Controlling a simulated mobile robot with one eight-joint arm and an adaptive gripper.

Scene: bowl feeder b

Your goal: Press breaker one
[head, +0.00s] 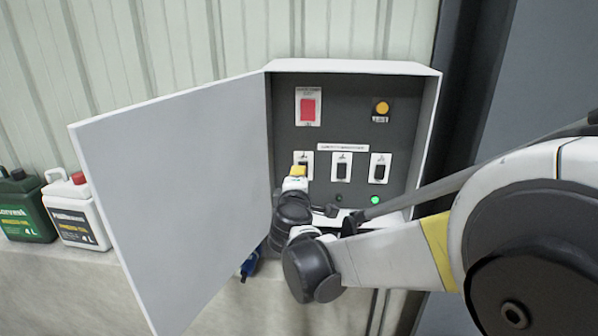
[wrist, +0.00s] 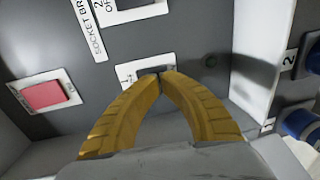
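The open grey breaker box (head: 350,100) hangs on the wall in the head view. Inside it is a row of three black breakers on white plates. The leftmost, breaker one (head: 308,160), is partly hidden behind my gripper (head: 299,170). The middle (head: 341,172) and right (head: 379,173) breakers are uncovered. In the wrist view my gripper's yellow fingers (wrist: 160,74) come together at their tips, over the white plate of breaker one (wrist: 129,74). The tips cover most of its dark switch; whether they touch it I cannot tell. I see nothing held between them.
The box door (head: 180,190) stands open to the left. A red switch (head: 308,109) and yellow button (head: 381,108) sit above the breakers; a green lamp (head: 375,200) glows below. Blue connectors (wrist: 298,122) show beyond the box wall. Green (head: 25,210) and white (head: 76,215) jugs stand left.

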